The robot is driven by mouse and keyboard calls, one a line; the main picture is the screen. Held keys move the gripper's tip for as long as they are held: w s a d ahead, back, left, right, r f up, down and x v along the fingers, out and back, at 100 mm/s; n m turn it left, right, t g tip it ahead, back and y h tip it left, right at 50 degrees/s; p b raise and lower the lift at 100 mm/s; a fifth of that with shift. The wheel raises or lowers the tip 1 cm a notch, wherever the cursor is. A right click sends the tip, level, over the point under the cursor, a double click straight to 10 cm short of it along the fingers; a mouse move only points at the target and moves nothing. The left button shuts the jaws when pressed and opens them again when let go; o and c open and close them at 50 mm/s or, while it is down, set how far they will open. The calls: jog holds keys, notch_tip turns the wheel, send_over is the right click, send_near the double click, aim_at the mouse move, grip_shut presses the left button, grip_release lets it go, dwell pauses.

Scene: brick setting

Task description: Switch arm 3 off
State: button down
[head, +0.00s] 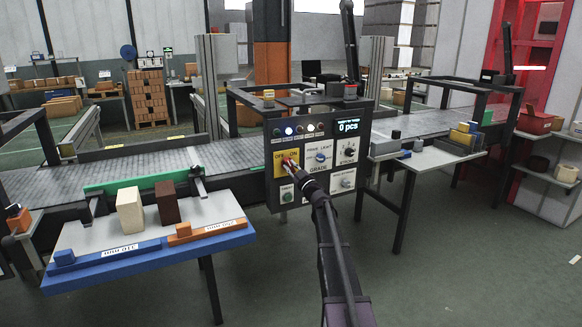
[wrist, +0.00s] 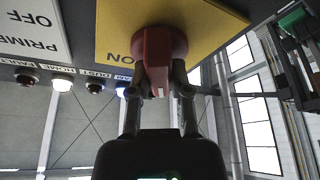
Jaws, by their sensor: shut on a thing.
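A dark control panel (head: 318,128) stands in front of the conveyor, with a display reading "0 pcs". On its left is a yellow plate (head: 279,163) marked OFF and ON, carrying a red rotary knob (head: 289,158). My gripper (head: 293,168) reaches up to this knob and partly hides it. In the wrist view, the two fingers (wrist: 160,88) are closed on the sides of the red knob (wrist: 158,48), with the yellow plate (wrist: 205,22) behind it and "ON" readable. I cannot read any "arm 3" label.
Other knobs (head: 320,157) and a row of small lamps (head: 298,129) sit close to the red knob. A blue-edged table (head: 130,250) with sample bricks stands left, and a small table (head: 420,158) with blocks stands right. The floor between them is open.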

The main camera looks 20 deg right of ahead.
jog(key=shift+w+n+g+y+p, duration=0.1)
jog(key=shift+n+g+y+p, duration=0.25)
jog(key=shift+n, duration=0.8)
jog(key=shift+n+g+y+p, duration=0.2)
jog(key=shift+n+y, duration=0.25)
jog(key=shift+n, duration=0.7)
jog(key=c, duration=0.6)
grip_release()
jog(key=shift+o, duration=0.2)
